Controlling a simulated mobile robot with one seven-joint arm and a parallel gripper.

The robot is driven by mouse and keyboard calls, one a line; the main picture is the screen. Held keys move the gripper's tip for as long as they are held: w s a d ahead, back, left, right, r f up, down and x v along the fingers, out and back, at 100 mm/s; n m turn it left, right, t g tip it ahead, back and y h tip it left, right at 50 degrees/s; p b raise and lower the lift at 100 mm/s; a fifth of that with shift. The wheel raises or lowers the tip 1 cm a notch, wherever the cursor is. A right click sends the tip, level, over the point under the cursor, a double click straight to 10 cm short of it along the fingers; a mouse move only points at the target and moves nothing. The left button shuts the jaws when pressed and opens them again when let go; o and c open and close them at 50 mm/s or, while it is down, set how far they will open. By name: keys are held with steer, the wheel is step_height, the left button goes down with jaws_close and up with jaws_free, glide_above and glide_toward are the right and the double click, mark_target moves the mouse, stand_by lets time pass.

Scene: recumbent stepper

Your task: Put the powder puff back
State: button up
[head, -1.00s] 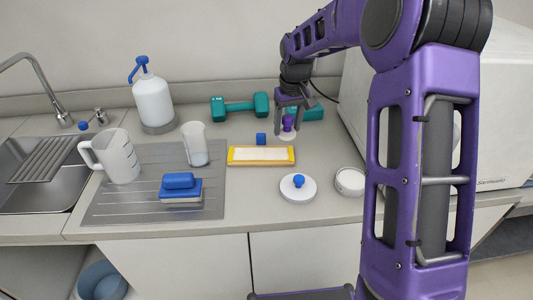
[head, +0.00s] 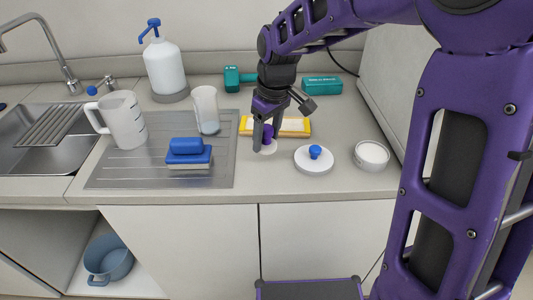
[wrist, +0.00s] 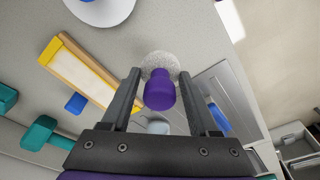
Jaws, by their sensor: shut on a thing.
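The powder puff has a purple handle (wrist: 160,92) and a pale fluffy round pad (wrist: 160,62). My gripper (head: 266,134) is shut on the purple handle, with the pad facing down. The pad hangs left of the white lid, over or just at the counter; I cannot tell whether it touches. The white round lid with a blue knob (head: 315,160) lies on the counter. The open white powder bowl (head: 371,156) stands right of the lid, with white contents showing.
A yellow-framed tray (head: 294,127) lies just behind my gripper. Counter in front of the lid is clear.

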mark_target(266, 151)
steer(key=shift+f+b, duration=0.35)
steer(key=shift+f, duration=1.95)
steer(key=shift+f, duration=0.15)
steer(key=o, duration=1.2)
steer(key=r, duration=0.4)
steer(key=d+r+p, duration=0.1)
steer(key=r, duration=0.3)
steer(key=s+r+p, duration=0.1)
steer(key=r, duration=0.3)
steer(key=shift+s+d+r, duration=0.1)
steer(key=shift+d+r, duration=0.05)
